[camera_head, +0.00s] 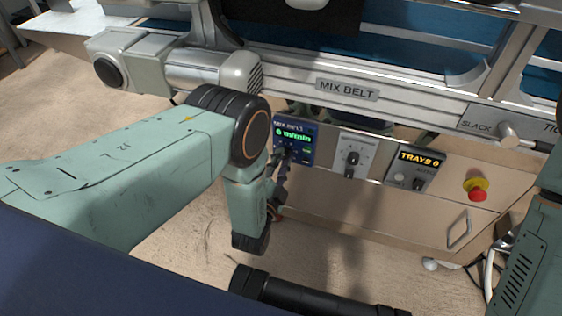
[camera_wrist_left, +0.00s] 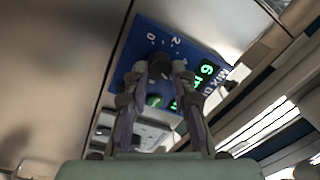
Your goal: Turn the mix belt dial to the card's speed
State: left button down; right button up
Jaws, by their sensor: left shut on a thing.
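The blue mix belt panel (camera_head: 308,146) is on the front of the machine, under the MIX BELT label. Its green display (camera_head: 292,136) reads 6 m/min in the head view. In the left wrist view the blue panel (camera_wrist_left: 137,44) shows scale marks with 0 and 2 and part of the green display (camera_wrist_left: 205,72). My left gripper (camera_head: 286,156) is at the panel, shut on the dark dial (camera_wrist_left: 160,64), one finger on each side of it. The gripper hides part of the dial and scale. I cannot make out a speed card. My right gripper is out of view.
Right of the panel are a grey switch plate (camera_head: 352,157), a TRAYS 0 counter box (camera_head: 414,168) and a red emergency button on yellow (camera_head: 477,190). The MIX BELT rail (camera_head: 410,96) runs above. A metal handle (camera_head: 459,229) sticks out at the lower right.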

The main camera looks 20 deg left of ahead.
pick_arm(q)
jog(key=c, duration=1.1)
grip_release()
jog(key=s, duration=0.7)
jog(key=shift+s+f, duration=0.15)
jog(key=shift+s, duration=0.15)
